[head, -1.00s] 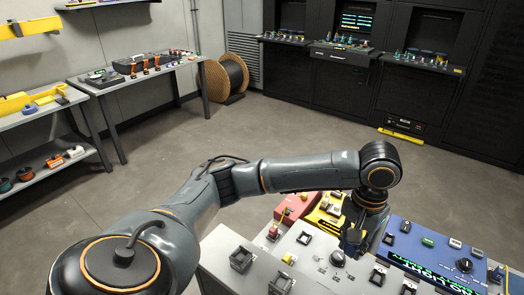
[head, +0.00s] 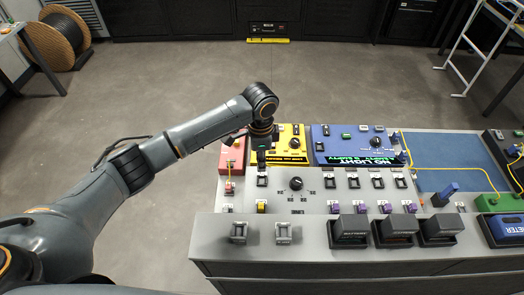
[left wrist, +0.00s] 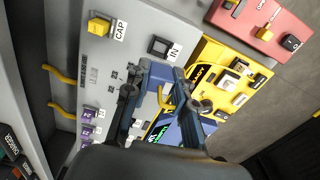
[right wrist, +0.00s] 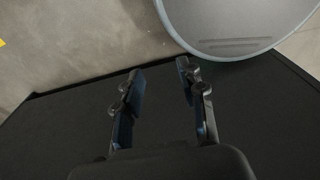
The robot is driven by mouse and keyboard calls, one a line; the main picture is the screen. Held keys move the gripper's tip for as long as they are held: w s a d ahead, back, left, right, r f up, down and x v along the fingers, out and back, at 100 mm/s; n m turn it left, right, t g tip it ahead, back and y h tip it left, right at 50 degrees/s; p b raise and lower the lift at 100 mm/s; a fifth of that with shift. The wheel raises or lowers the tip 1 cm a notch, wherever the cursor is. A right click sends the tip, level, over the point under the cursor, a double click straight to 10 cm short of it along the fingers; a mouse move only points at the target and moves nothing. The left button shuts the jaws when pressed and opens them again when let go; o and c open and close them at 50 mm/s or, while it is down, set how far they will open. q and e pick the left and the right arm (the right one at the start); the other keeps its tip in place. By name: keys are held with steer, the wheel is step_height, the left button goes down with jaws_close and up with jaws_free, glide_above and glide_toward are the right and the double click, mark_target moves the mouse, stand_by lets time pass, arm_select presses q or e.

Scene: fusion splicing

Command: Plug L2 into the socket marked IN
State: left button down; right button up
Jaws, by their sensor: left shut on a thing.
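The IN socket (left wrist: 160,47) is a dark square on the grey panel in the left wrist view. In the head view it is the square socket (head: 262,181) below the yellow unit. My left gripper (head: 262,140) is above the panel, just beyond the IN socket. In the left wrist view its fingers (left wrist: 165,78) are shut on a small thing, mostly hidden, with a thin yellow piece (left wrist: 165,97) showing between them. I cannot read an L2 label. My right gripper (right wrist: 160,72) is open and empty over a dark surface.
A yellow CAP piece (left wrist: 98,27) sits beside the IN socket. The yellow unit (head: 290,143), red unit (head: 232,157) and blue NO LIGHT unit (head: 345,135) stand behind. More sockets line the panel to the right. Dark boxes (head: 395,232) stand along the front ledge.

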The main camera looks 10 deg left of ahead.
arm_select(q)
steer(key=shift+d+f+m, duration=0.1)
steer(key=shift+m, duration=0.3)
steer(key=shift+f, duration=0.3)
steer(key=shift+f+b, duration=0.4)
steer(key=shift+b, duration=0.15)
step_height(320, 180, down, 3)
steer(key=b, duration=0.3)
steer(key=shift+f+b, duration=0.9)
steer(key=shift+b, duration=0.35)
steer(key=shift+f+b, duration=0.2)
steer(key=shift+b, duration=0.1)
